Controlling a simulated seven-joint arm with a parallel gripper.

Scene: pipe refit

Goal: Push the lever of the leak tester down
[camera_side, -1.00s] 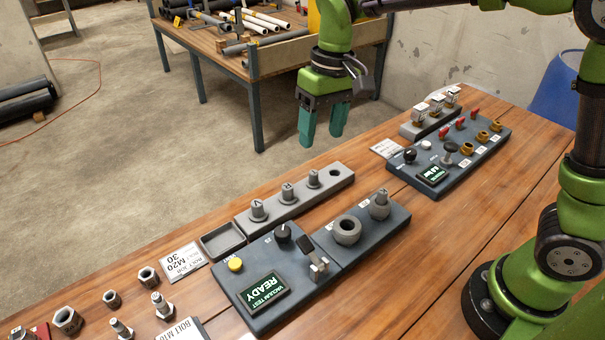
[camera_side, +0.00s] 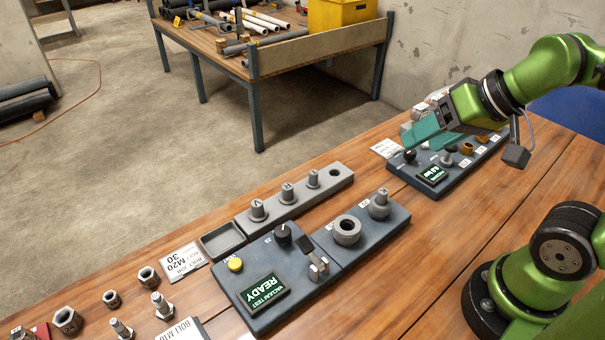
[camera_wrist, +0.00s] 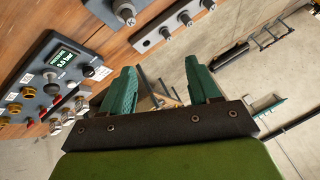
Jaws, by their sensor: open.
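The dark box with a green-lit screen reading VACUUM TEST READY (camera_side: 265,293) sits on the near bench in the side view; I take it as the leak tester. Its lever (camera_side: 307,244) has a dark handle standing up at a slant from a metal bracket (camera_side: 318,266). My gripper (camera_side: 415,133) is over the far end of the bench, above the other dark panel and well away from the lever. Its teal fingers are apart and empty, as the wrist view also shows (camera_wrist: 162,68). The lever is not visible in the wrist view.
The far panel (camera_side: 430,187) carries a pressure screen, knobs and brass fittings. A dark plate with a ring socket (camera_side: 347,231) adjoins the tester. A grey rack of pegs (camera_side: 300,198) and a small tray (camera_side: 222,241) stand behind. Nuts and bolts lie at lower left.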

